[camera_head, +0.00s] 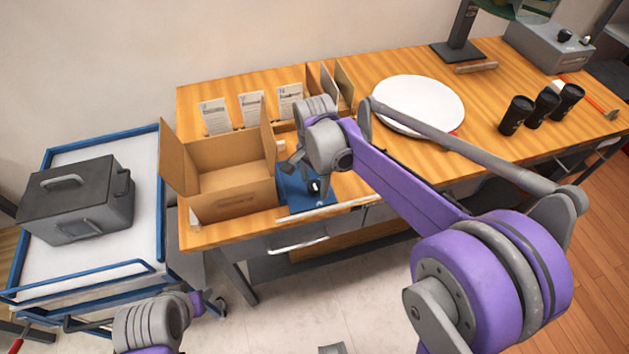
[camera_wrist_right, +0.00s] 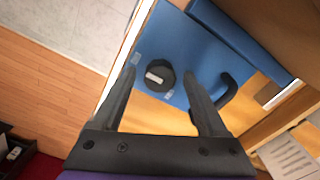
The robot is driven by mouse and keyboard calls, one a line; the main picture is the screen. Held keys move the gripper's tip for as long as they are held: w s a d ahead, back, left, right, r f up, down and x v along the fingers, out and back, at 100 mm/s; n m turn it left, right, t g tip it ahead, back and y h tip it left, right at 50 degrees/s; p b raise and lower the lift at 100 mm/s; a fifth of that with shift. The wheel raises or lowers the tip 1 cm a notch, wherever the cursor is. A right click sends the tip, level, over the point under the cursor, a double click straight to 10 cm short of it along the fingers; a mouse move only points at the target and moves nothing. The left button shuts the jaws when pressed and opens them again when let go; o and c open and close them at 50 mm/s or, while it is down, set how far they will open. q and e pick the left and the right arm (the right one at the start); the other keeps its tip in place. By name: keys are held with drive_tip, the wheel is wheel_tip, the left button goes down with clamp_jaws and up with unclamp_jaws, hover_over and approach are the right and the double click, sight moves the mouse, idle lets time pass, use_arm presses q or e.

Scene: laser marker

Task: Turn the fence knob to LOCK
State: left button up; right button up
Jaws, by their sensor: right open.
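The fence knob (camera_wrist_right: 159,76) is a round black knob with a small pale mark on its face. It sits on a blue plate (camera_wrist_right: 185,40), with small light labels beside it too blurred to read. In the head view the blue fixture (camera_head: 296,200) lies at the table's front edge, beside the cardboard box, and a black knob (camera_head: 314,187) shows on it. My right gripper (camera_wrist_right: 158,82) is open and empty; its fingers lie on either side of the knob in the wrist view. I cannot tell whether they touch it. My left arm shows at bottom left, its fingers out of sight.
An open cardboard box (camera_head: 230,195) stands left of the fixture. A black curved handle (camera_wrist_right: 228,90) is on the blue part near a finger. Cards (camera_head: 252,108), a white plate (camera_head: 418,104) and black cups (camera_head: 516,115) stand on the table. A cart (camera_head: 145,240) carries a dark case (camera_head: 80,200).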

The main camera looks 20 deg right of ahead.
clamp_jaws()
idle(0.4)
drive_tip(key=n, duration=0.5)
drive_tip(key=shift+n, duration=0.4)
drive_tip(key=n+b, duration=0.1)
drive_tip(key=n, duration=1.1)
drive_tip(key=shift+n, duration=0.3)
drive_tip(key=n, duration=0.5)
drive_tip(key=shift+n, duration=0.4)
